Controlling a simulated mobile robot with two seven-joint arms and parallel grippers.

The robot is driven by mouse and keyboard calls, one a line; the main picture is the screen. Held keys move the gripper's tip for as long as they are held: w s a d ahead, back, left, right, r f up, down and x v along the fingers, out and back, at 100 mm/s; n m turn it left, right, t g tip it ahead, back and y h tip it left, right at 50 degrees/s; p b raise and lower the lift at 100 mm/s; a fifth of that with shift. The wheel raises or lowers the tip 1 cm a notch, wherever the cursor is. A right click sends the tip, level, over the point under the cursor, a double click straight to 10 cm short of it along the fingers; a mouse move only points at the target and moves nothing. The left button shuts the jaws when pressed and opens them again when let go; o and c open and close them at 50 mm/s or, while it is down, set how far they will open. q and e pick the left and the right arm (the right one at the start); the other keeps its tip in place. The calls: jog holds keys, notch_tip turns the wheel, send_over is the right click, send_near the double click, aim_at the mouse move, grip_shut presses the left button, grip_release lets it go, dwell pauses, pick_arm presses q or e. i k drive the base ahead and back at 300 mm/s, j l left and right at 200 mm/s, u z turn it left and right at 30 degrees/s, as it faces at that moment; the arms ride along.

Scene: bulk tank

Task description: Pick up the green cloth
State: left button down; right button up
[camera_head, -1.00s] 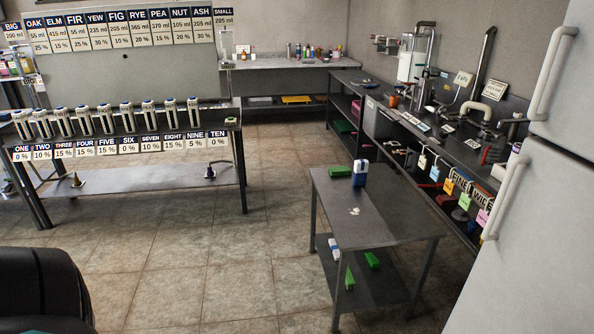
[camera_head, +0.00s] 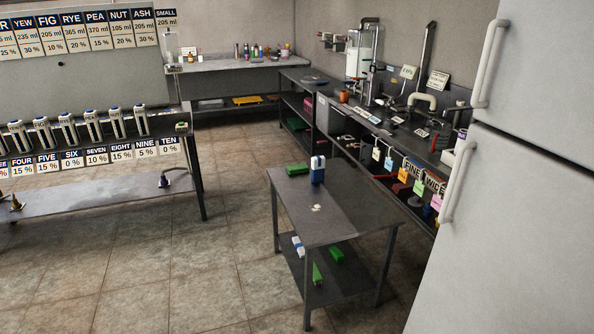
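Several green things are in view, and at this size I cannot tell which is the cloth. A green block-like piece (camera_head: 297,169) lies on top of the small dark table (camera_head: 345,217), beside an upright blue and white container (camera_head: 318,170). On its lower shelf are a green piece (camera_head: 336,254) and a slanted green piece (camera_head: 316,273). A flat green thing (camera_head: 297,123) lies on the lower shelf of the back bench. Neither of my grippers is in view.
Open tiled floor (camera_head: 150,270) lies left of the small table. A rack table (camera_head: 120,190) with several numbered canisters stands at left. A white fridge (camera_head: 510,220) fills the right side. A long bench (camera_head: 335,110) with equipment runs behind the small table.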

aim_at(296, 169)
jog(key=u, duration=0.45)
jog(key=i+u, duration=0.35)
jog(key=i, duration=3.25)
jog(key=i+j+z, duration=0.1)
jog(key=i, duration=0.55)
jog(key=i+j+z, duration=0.1)
jog(key=i, duration=0.55)
jog(key=i+z, duration=0.1)
jog(key=z, duration=2.85)
